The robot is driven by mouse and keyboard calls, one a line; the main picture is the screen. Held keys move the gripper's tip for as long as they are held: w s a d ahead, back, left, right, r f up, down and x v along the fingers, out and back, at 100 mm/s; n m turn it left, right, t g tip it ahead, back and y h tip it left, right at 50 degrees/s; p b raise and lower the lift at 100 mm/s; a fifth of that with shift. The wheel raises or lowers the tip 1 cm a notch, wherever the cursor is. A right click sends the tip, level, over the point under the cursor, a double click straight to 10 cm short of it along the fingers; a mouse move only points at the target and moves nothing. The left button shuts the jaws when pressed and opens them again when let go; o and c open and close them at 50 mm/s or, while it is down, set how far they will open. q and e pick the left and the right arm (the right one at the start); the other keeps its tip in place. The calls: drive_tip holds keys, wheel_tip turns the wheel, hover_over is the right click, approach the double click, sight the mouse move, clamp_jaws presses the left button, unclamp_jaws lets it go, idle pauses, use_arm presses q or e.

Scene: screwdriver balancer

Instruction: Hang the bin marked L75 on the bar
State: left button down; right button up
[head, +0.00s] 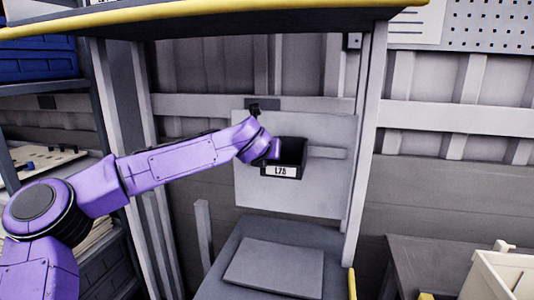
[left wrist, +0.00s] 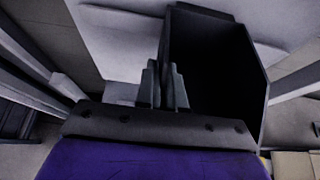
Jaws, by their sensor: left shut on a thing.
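A black open-topped bin (head: 296,154) is in front of a pale upright panel (head: 262,198). Its white label starts with L7; the last digit is hard to read. A light horizontal bar (head: 329,153) runs on the panel and shows to the right of the bin. I cannot tell whether the bin touches it. My left gripper (head: 274,150) is at the bin's left side. In the left wrist view its fingers (left wrist: 165,86) are shut on the side wall of the bin (left wrist: 212,75), whose dark inside shows. My right gripper is not in view.
A grey seat-like platform (head: 275,268) is below the panel. Grey posts (head: 365,130) flank it, and a yellow-edged shelf (head: 230,14) is overhead. A dark table with a beige bin (head: 495,275) is at lower right. Shelves with a blue crate (head: 38,58) are at left.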

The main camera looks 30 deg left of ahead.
use_arm(q)
drive_tip(key=shift+f+b, duration=0.95)
drive_tip(key=shift+f, duration=0.1)
idle(1.8)
drive_tip(key=c, duration=1.2)
unclamp_jaws()
drive_tip(key=shift+o, duration=0.2)
drive_tip(key=shift+s+d+r, duration=0.1)
drive_tip(key=shift+s+r, duration=0.1)
drive_tip(key=shift+s, duration=0.2)
drive_tip(key=b+v, duration=0.3)
drive_tip(key=v, duration=0.6)
drive_tip(key=shift+s, duration=0.25)
drive_tip(key=shift+d+r, duration=0.1)
drive_tip(key=shift+r, duration=0.05)
